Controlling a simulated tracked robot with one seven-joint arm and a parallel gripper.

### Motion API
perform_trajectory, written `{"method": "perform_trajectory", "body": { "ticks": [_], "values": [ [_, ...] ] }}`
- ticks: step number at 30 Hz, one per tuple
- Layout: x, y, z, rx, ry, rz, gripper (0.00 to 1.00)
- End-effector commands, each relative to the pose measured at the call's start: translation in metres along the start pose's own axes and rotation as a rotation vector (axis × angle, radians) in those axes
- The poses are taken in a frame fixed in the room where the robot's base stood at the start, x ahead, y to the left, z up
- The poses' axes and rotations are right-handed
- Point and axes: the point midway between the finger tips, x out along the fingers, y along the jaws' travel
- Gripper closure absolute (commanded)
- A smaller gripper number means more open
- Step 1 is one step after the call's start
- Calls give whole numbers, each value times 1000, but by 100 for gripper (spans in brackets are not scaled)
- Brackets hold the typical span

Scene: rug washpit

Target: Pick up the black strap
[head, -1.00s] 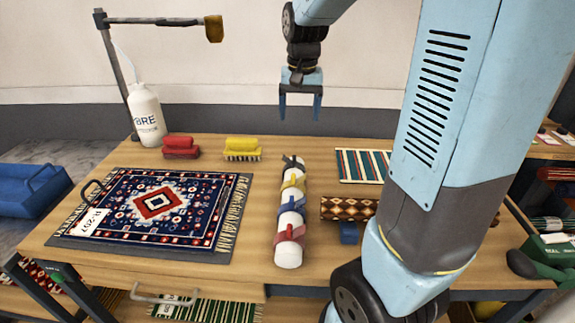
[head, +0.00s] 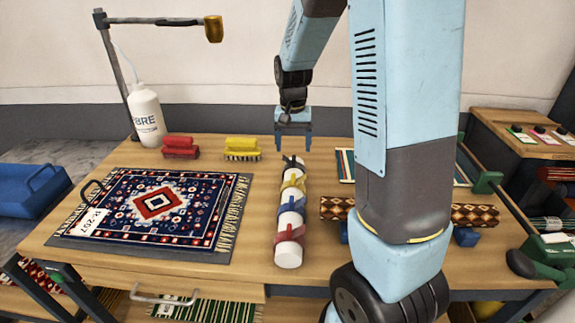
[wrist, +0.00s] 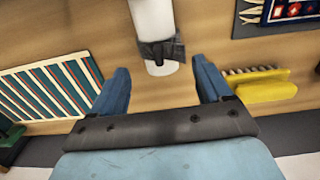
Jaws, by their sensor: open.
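The black strap (head: 292,162) is wrapped around the far end of a white roll (head: 288,254) lying on the table. Yellow, blue and red straps sit along the same roll, nearer the front. My gripper (head: 293,146) is open and empty, above and just beyond the roll's far end. In the wrist view the black strap (wrist: 161,50) shows around the roll's end, ahead of and between the two open blue fingers (wrist: 165,88), not touching them.
A yellow brush (head: 241,149) and a red brush (head: 180,147) stand left of the roll. A patterned rug (head: 160,205) lies at left. A striped textile (wrist: 50,80) and a rolled brown rug (head: 475,214) lie to the right. Bare table surrounds the roll.

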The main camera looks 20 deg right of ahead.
Motion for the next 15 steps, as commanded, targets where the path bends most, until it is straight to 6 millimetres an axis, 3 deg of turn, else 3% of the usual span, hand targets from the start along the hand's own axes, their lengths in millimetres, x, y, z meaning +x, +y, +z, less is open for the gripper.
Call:
{"method": "perform_trajectory", "body": {
  "ticks": [5,15],
  "values": [
    [9,0,0,0,-1,1,22],
    [51,0,-2,-1,-2,1,22]
  ]
}}
